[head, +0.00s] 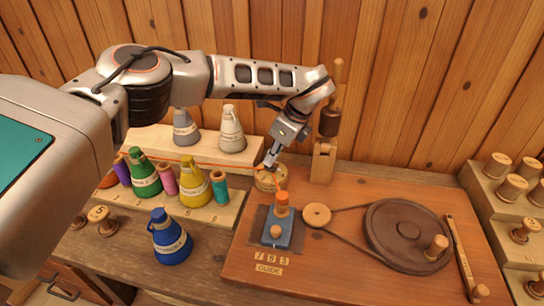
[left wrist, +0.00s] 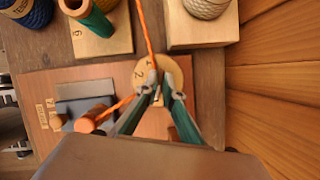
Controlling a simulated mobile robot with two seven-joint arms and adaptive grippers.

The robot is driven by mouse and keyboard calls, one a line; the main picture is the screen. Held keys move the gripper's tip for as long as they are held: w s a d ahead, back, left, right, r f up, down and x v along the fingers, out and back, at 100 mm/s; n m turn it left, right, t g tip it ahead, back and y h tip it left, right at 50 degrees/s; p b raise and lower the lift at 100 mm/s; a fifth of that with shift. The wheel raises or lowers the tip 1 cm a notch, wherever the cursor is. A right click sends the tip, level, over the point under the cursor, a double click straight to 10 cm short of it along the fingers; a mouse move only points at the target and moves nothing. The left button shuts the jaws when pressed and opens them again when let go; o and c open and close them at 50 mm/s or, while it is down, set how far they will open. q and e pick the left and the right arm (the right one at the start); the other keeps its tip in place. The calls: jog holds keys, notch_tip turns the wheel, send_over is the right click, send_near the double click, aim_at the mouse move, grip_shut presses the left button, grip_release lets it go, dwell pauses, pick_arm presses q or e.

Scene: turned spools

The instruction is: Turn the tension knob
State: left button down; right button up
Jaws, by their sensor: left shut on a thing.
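The tension knob is a round pale wooden dial (head: 266,182) at the back left of the reddish-brown board. My left gripper (head: 271,165) reaches it from above. In the left wrist view the dial (left wrist: 177,73) shows numbers on its face, and the fingers (left wrist: 161,97) are closed on the raised grip at its middle. The fingers hide most of that grip, so the dial's exact setting is hard to read. An orange thread (left wrist: 146,30) runs past the dial. My right gripper is not in view.
A blue block (head: 279,232) with an orange bobbin stands just in front of the dial. A small pulley (head: 316,214) is belted to a large brown wheel (head: 395,232). A wooden post (head: 323,160) stands right of the gripper. Thread cones (head: 145,180) line the left rack.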

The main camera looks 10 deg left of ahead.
pick_arm(q)
jog(key=shift+n, duration=0.3)
jog(key=c, duration=2.2)
grip_release()
jog(key=shift+r, duration=0.1)
jog(key=v, duration=1.1)
jog(key=shift+d+r, duration=0.25)
jog(key=shift+r, duration=0.1)
